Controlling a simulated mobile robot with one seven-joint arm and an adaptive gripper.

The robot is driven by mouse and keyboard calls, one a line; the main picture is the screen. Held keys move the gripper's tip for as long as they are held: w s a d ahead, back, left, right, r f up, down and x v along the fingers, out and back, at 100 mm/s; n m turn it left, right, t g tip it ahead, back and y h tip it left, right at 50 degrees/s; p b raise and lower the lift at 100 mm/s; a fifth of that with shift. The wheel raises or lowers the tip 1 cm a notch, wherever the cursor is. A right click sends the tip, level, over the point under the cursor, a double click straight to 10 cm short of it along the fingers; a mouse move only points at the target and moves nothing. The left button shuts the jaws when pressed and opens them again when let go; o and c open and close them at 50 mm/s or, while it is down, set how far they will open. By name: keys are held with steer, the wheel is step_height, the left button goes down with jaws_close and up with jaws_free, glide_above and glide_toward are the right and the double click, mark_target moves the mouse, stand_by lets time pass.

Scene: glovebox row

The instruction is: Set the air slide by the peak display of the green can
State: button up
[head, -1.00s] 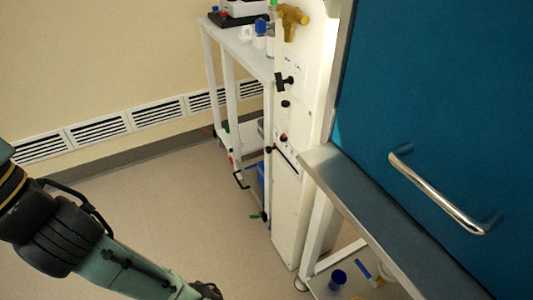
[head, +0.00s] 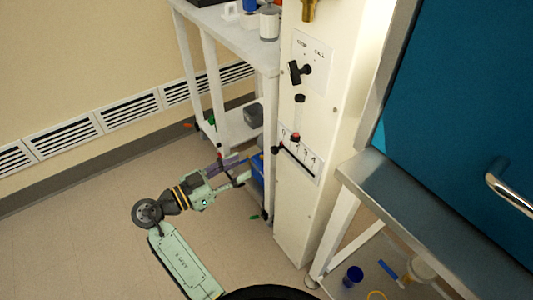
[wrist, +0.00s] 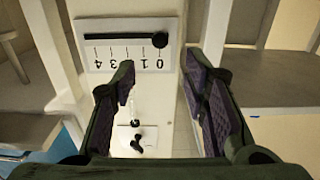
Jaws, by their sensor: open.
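The air slide (head: 298,162) is a black slot on a white scale plate, low on the narrow white column. In the wrist view the slide's plate (wrist: 128,58) appears upside down, numbered from 0 at right to 4 at left. Its round black knob (wrist: 160,40) sits at the 0 end. My gripper (head: 246,170) is left of the column at about the slide's height. In the wrist view my gripper (wrist: 162,88) is open and empty, its purple pads apart, with the knob beyond them, untouched. I cannot make out a green can or a peak display.
A black turn knob (head: 300,72) sits higher on the column (head: 318,120). A white shelf rack (head: 232,42) stands behind at left. A metal ledge (head: 400,205) and a blue panel (head: 450,110) are at right. Floor at left is clear.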

mark_target(272, 150)
steer(key=p+x, duration=0.3)
steer(key=x, duration=0.7)
steer(key=shift+w+d, duration=0.1)
steer(key=shift+d, duration=0.05)
jaws_close()
stand_by(0.5)
